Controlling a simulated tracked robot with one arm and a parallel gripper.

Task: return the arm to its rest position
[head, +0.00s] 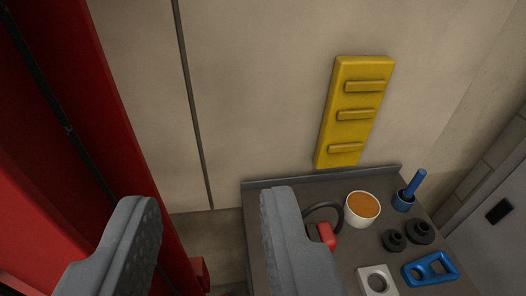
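My gripper (205,235) shows at the bottom of the head view as two grey fingers with a wide gap between them. It is open, and nothing shows between the fingertips. The right finger overlaps the left part of a dark grey bench (320,195) in the picture and hides some of it. The left finger shows in front of a red structure. The rest of my arm is out of view.
The red structure (95,120) fills the left side. The bench holds a white cup with orange contents (362,208), a blue-handled item (410,190), black knobs (419,232), a blue block (430,269), a white block (377,281) and a red-ended cable (327,235). A yellow panel (354,110) is on the wall.

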